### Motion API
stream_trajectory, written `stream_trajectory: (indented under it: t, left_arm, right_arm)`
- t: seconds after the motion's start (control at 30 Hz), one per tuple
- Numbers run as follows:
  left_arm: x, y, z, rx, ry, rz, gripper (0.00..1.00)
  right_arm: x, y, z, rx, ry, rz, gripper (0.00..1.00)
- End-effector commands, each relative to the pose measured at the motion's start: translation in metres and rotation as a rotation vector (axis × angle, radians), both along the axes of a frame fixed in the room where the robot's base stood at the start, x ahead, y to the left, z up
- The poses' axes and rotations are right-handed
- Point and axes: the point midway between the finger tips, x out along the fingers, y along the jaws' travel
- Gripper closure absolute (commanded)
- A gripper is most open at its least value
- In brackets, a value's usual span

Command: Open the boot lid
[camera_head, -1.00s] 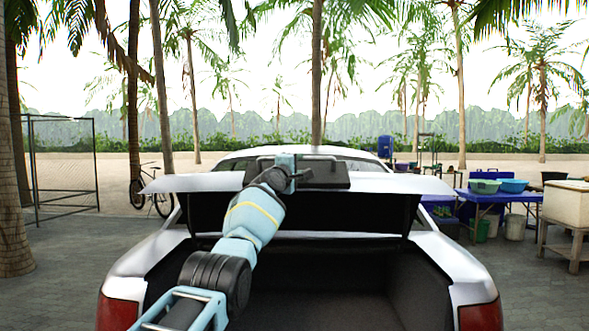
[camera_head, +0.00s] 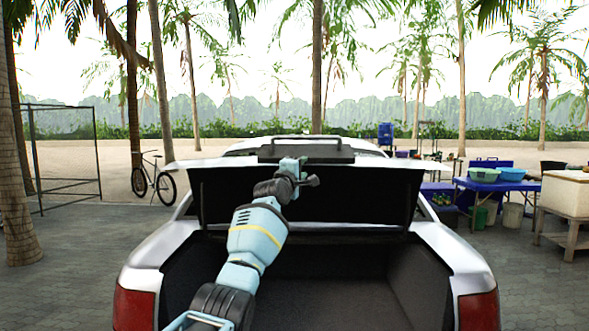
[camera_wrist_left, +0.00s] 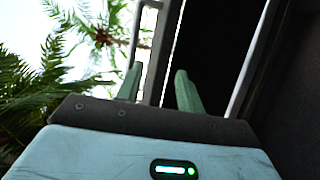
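The boot lid (camera_head: 365,190) of the white car is raised, its dark underside facing me. A black plate with a bar handle (camera_head: 345,143) sits at its upper edge. My left gripper (camera_head: 291,168) is at that edge, a little left of the lid's middle. In the left wrist view, the green fingers of my left gripper (camera_wrist_left: 157,78) stand apart, with the pale lid edge (camera_wrist_left: 160,60) between them and the black underside (camera_wrist_left: 215,50) on the right. Whether the fingers press on the edge is unclear. My right gripper is in neither view.
The open boot (camera_head: 325,285) is dark and looks empty, between red tail lights (camera_head: 478,312). A bicycle (camera_head: 153,182) and a wire frame (camera_head: 65,160) stand at left. A blue table with basins (camera_head: 497,184) and a pale box (camera_head: 566,193) stand at right.

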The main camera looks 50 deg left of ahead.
Motion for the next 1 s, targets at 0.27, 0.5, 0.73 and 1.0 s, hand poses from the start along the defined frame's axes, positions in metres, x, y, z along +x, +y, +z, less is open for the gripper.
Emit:
stream_trajectory:
  t: [0.27, 0.5, 0.73, 1.0]
  left_arm:
    - [-0.018, -0.010, 0.000, 0.001, -0.007, -0.003, 0.62]
    - [-0.023, -0.012, -0.002, 0.001, -0.004, -0.001, 0.62]
    - [-0.022, -0.012, -0.003, 0.001, -0.004, -0.001, 0.65]
    - [0.000, -0.047, -0.067, 0.125, 0.131, -0.023, 1.00]
  right_arm:
    - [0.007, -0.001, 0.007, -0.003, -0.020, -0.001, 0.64]
    - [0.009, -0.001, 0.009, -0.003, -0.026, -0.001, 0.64]
    - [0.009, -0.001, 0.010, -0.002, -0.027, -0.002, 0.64]
    - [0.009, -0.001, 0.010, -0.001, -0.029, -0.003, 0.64]
